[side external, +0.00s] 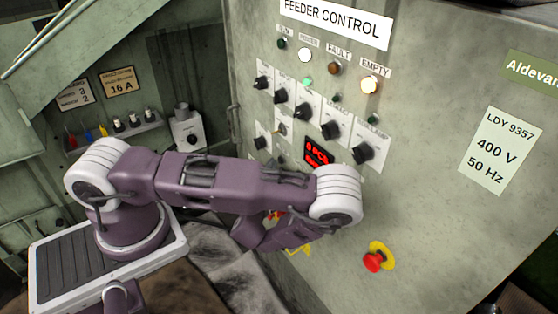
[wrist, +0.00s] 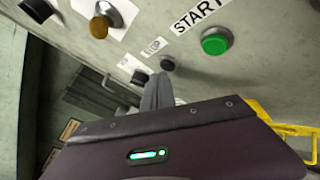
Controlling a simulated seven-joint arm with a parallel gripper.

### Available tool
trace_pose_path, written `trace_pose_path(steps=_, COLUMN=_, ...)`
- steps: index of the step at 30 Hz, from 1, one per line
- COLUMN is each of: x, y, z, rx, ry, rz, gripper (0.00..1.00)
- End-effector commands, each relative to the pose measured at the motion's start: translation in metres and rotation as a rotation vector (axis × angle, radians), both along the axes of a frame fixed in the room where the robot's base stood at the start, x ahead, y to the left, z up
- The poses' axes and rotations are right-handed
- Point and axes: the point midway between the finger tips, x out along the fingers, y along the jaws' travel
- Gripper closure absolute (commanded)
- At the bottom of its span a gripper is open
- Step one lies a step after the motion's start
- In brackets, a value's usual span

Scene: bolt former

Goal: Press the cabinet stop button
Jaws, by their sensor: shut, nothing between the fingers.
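The feeder control cabinet (side external: 430,190) fills the right of the side view. In the wrist view a small label that appears to read STOP (wrist: 154,46) sits beside a dark round button (wrist: 167,63). My gripper (wrist: 160,80) is shut and empty, its grey fingertips just below that dark button in the picture. Whether they touch it I cannot tell. A green button (wrist: 215,41) under a START label is to the right. In the side view my arm hides these buttons and most of my gripper.
A red mushroom button (side external: 375,261) on a yellow plate stands out on the lower cabinet front. Black knobs (side external: 330,129) and a red display (side external: 317,152) are above my arm. A yellow guard (wrist: 285,128) is right of my gripper. Another dark knob (wrist: 139,77) is left of the fingertips.

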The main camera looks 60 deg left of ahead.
Motion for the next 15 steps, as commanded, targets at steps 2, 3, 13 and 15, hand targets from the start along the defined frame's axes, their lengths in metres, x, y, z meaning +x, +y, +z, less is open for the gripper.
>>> trace_pose_path(steps=2, x=-0.001, y=0.000, z=0.000, rx=-0.001, ry=0.001, rz=0.001, gripper=1.00)
trace_pose_path(steps=3, x=-0.004, y=0.000, z=-0.001, rx=0.000, ry=0.001, rz=0.000, gripper=1.00)
trace_pose_path(steps=13, x=-0.047, y=0.000, z=-0.001, rx=0.000, ry=0.003, rz=0.001, gripper=1.00)
trace_pose_path(steps=15, x=-0.055, y=0.000, z=-0.001, rx=0.001, ry=0.004, rz=0.001, gripper=1.00)
